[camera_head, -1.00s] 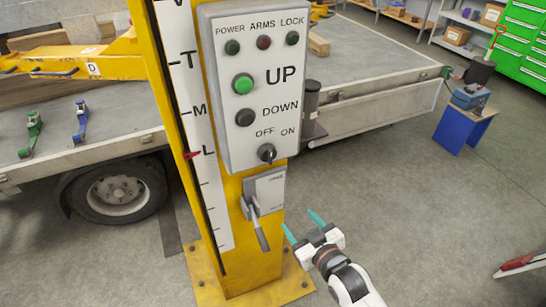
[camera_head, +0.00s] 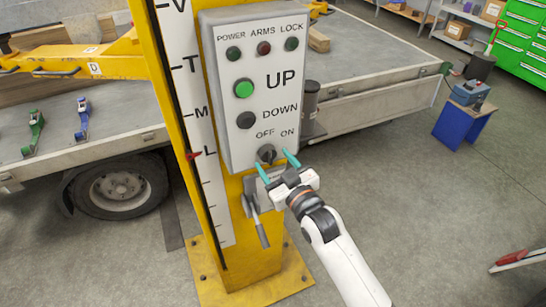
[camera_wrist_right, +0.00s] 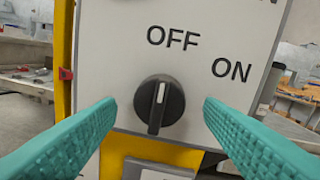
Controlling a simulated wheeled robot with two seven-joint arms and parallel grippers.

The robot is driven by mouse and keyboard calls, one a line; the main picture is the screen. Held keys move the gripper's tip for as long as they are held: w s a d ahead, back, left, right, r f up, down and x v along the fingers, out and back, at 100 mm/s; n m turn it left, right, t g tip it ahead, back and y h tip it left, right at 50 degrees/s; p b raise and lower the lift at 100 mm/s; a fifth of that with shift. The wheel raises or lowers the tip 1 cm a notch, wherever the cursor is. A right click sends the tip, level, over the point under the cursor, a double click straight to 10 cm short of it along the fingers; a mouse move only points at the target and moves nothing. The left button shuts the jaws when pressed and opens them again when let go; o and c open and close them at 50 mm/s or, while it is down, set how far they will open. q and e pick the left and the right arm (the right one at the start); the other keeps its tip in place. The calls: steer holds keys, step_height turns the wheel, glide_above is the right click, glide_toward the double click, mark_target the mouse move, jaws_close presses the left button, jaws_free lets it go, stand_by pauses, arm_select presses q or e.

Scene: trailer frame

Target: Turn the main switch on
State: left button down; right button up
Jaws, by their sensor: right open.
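The main switch (camera_head: 267,152) is a black rotary knob low on the grey control box (camera_head: 240,140), under the OFF and ON labels. In the right wrist view the knob (camera_wrist_right: 159,104) has a white mark pointing nearly straight up, towards the OFF label. My right gripper (camera_head: 274,162) is open in front of the knob. Its two teal fingers stand to the left and right of the knob in the right wrist view (camera_wrist_right: 160,112), with gaps on both sides. My left gripper is not in view.
The box is mounted on a yellow column (camera_head: 247,262). A lever (camera_head: 258,228) on a small plate hangs just below the box, partly behind my right gripper. Above the knob are the green UP button (camera_head: 243,90) and the black DOWN button (camera_head: 245,119).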

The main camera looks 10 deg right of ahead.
steer(key=shift+w+a, duration=0.25)
steer(key=shift+w, duration=0.4)
steer(key=c, duration=1)
steer(key=shift+m, duration=0.3)
steer(key=m+p, duration=0.1)
steer(key=m, duration=0.4)
steer(key=shift+m+p, duration=0.3)
steer(key=shift+p, duration=0.05)
steer(key=m+t+p, duration=0.1)
steer(key=m, duration=0.5)
steer(key=shift+a, duration=0.1)
